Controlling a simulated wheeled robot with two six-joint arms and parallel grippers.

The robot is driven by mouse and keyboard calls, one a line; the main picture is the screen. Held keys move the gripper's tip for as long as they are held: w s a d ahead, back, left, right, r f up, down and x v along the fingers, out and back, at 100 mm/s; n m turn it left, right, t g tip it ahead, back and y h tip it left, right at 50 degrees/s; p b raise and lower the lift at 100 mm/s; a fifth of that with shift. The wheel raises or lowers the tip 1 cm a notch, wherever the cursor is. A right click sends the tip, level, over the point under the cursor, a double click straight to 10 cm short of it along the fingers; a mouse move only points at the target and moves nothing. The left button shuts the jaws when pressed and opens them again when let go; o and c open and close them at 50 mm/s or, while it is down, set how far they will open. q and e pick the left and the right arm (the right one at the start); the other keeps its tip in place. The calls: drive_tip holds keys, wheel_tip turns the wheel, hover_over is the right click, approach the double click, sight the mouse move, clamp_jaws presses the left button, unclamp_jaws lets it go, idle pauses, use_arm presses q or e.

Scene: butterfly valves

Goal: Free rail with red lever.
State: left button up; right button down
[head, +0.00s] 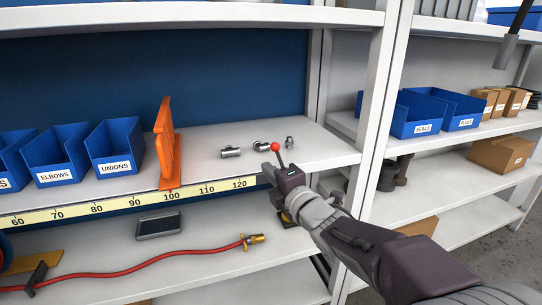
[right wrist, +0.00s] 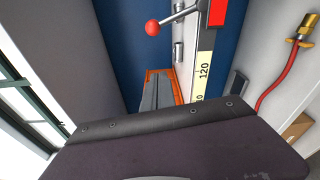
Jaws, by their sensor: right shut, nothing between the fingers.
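The rail is the shelf-edge strip with a yellow number scale (head: 75,213); the scale also shows in the right wrist view (right wrist: 204,72). The red lever has a red ball knob (head: 276,147) on a thin metal stem, beyond the scale's right end. In the right wrist view the knob (right wrist: 152,28) sits on a stem that slopes to a grey and red block (right wrist: 217,12). My right gripper (head: 270,171) is shut and empty, close to the lever's base; the head view does not settle whether they touch. An orange upright plate (head: 166,145) stands near 100. My left gripper is out of view.
Blue bins labelled UNIONS (head: 115,148) and ELBOWS (head: 60,155) stand left. Small metal fittings (head: 262,145) lie behind the lever. A white shelf post (head: 373,120) rises at right. A red hose (head: 130,268) lies on the shelf below.

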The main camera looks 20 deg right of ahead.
sight(278, 157)
drive_tip(key=w+a+p, duration=0.1)
drive_tip(key=w+p, duration=0.1)
drive_tip(key=w, duration=0.9)
drive_tip(key=d, duration=0.1)
drive_tip(key=s+d+p, duration=0.1)
drive_tip(key=d, duration=0.1)
drive_tip(key=shift+s+d, duration=0.15)
drive_tip(key=shift+d, duration=0.15)
drive_tip(key=shift+r, duration=0.1)
